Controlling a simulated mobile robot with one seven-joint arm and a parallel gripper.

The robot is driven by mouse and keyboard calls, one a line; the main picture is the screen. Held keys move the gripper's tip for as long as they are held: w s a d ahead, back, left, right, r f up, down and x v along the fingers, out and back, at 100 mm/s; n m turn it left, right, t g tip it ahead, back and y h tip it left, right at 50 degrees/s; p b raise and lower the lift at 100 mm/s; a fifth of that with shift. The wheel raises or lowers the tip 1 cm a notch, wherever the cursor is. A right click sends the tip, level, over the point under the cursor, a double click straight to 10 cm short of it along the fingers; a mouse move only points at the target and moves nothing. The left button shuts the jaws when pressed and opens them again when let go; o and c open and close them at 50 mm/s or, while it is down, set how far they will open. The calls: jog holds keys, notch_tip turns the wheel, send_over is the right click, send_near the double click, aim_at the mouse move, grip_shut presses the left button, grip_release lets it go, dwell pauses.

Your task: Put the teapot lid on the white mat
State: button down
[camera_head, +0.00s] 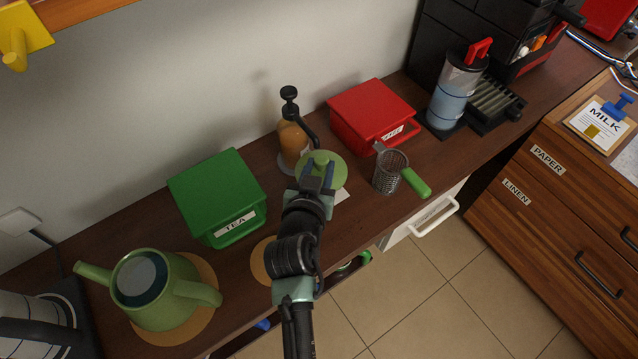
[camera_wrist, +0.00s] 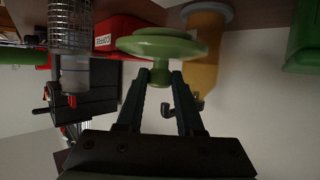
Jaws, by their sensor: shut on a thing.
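The teapot lid (camera_head: 332,172) is a light green disc with a knob. My gripper (camera_head: 318,176) is shut on that knob and holds the lid over the counter. In the wrist view the lid (camera_wrist: 155,45) lies beyond the fingertips, its knob between them. The white mat (camera_head: 342,196) shows only as a pale corner below the lid; the rest is hidden by the lid and my gripper. I cannot tell the gap between lid and mat. The green teapot (camera_head: 166,310) stands at the lower left with its top uncovered.
An orange-brown grinder (camera_head: 292,142) with a black crank stands close behind the lid. A metal strainer (camera_head: 388,174) with a green handle is close on its right. A red box (camera_head: 365,112) and a green tea box (camera_head: 213,190) stand behind. A round brown mat (camera_head: 262,255) is partly under my arm.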

notch_tip(320, 180, down, 6)
jog(key=shift+s+r+b, duration=0.15)
jog(key=shift+r+b, duration=0.1)
jog(key=shift+b, duration=0.3)
jog(key=shift+w+f, duration=0.2)
jog(key=shift+f, duration=0.1)
jog(key=c, duration=0.5)
grip_release()
jog(key=shift+f, duration=0.1)
jog(key=shift+c, duration=0.2)
